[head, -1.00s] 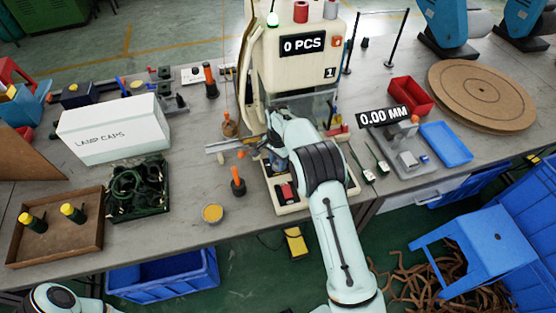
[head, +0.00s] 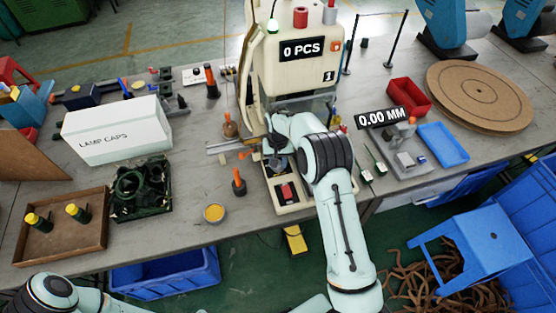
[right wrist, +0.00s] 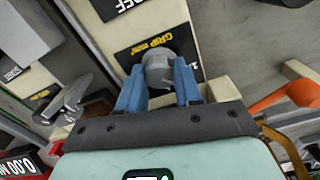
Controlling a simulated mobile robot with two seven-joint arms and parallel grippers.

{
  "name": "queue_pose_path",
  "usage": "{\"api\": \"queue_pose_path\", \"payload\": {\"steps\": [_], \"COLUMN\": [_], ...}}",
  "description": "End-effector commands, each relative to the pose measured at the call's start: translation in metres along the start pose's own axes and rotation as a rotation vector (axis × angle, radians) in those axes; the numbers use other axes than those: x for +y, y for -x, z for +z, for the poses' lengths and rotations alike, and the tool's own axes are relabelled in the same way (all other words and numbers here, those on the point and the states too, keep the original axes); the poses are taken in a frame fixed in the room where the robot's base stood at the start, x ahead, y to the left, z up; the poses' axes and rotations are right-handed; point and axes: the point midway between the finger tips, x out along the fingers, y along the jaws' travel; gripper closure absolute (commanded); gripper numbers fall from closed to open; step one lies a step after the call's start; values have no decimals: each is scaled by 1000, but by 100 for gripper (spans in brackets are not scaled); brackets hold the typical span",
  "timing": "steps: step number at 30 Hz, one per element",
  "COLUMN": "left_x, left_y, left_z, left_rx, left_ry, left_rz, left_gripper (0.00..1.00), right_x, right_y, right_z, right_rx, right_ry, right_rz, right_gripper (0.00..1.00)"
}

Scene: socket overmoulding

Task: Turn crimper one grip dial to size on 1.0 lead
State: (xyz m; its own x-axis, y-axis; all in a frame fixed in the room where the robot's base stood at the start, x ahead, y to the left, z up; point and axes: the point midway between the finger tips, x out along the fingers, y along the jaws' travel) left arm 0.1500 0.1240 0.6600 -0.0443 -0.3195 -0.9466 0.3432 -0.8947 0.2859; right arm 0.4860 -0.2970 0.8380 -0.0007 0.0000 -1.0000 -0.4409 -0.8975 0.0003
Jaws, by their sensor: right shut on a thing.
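Crimper one (head: 298,65) is the cream machine with the "0 PCS" display and a "1" label, standing at the back middle of the bench. Its grip dial (right wrist: 158,68) is a grey knob on a black plate lettered "GRIP" in the right wrist view. My right gripper (right wrist: 160,82) has its two blue fingers closed on either side of the dial. In the head view my right gripper (head: 279,160) is at the machine's lower front, and the arm hides the dial. My left arm shows only at the lower left edge; its gripper is out of the frame.
An orange-handled tool (head: 238,182) and a yellow cup (head: 214,212) stand left of the machine. A gauge (head: 405,155) reading "0.00 MM" and a blue tray (head: 445,143) lie to the right. A black crate (head: 140,190) and a wooden tray (head: 62,232) are at the left.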

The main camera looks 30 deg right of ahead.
Motion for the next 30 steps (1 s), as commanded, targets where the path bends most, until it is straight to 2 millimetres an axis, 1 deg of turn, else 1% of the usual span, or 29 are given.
{"api": "queue_pose_path", "payload": {"steps": [6,12,18,29,30], "left_x": [3,4,4,4,4], "left_y": [4,6,7,7,7], "left_z": [-3,-5,-5,-5,-5], "left_rx": [4,6,7,7,7], "left_ry": [-2,-2,-2,-2,-2], "left_rz": [2,2,2,2,2], "left_gripper": [100,100,100,100,100], "right_x": [0,0,0,0,0], "right_y": [2,1,1,1,1], "right_z": [-1,-1,-1,-1,-1], "right_rx": [3,3,3,4,4], "right_ry": [131,203,233,238,238], "right_rz": [-1,-1,-1,0,0], "right_gripper": [96,96,96,96,63]}}
